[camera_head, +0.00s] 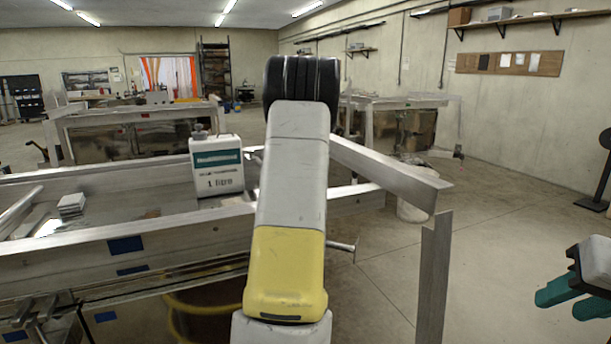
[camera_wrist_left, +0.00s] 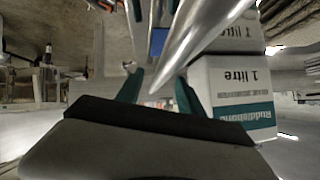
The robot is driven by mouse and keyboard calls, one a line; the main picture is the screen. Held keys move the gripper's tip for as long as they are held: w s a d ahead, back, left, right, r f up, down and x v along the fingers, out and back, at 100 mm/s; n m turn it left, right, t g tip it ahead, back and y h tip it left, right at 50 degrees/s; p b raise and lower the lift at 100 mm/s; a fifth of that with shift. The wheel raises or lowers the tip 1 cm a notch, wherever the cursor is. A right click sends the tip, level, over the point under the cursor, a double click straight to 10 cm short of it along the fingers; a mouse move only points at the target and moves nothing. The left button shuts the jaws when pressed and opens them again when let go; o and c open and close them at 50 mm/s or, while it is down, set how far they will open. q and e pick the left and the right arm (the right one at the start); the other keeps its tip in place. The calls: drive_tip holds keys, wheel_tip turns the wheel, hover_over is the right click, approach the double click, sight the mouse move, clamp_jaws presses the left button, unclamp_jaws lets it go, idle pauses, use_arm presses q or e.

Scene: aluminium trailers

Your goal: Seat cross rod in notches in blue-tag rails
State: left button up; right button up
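Metal rails (camera_head: 150,240) with blue tags (camera_head: 125,245) cross the left of the head view. A bright metal rod (camera_wrist_left: 195,45) runs diagonally in the left wrist view, its far end between the teal fingers of my left gripper (camera_wrist_left: 158,88). The fingers stand apart, and I see no clear grip. My own white and yellow arm hides that gripper in the head view. A short rod end (camera_head: 342,246) pokes out right of this arm. Another rod (camera_head: 20,206) shows at the left edge. My right gripper (camera_head: 573,299) is open and empty at the right edge. The notches cannot be made out.
A white 1 litre container (camera_head: 217,168) stands on the trailer; it also shows in the left wrist view (camera_wrist_left: 235,90). Small stacked plates (camera_head: 71,204) lie left of it. An upright metal post (camera_head: 433,280) stands at right. The floor (camera_head: 510,230) beyond is clear.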

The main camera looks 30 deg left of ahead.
use_arm(q)
drive_tip(key=v, duration=0.8)
drive_tip(key=shift+w, duration=0.1)
idle(0.5)
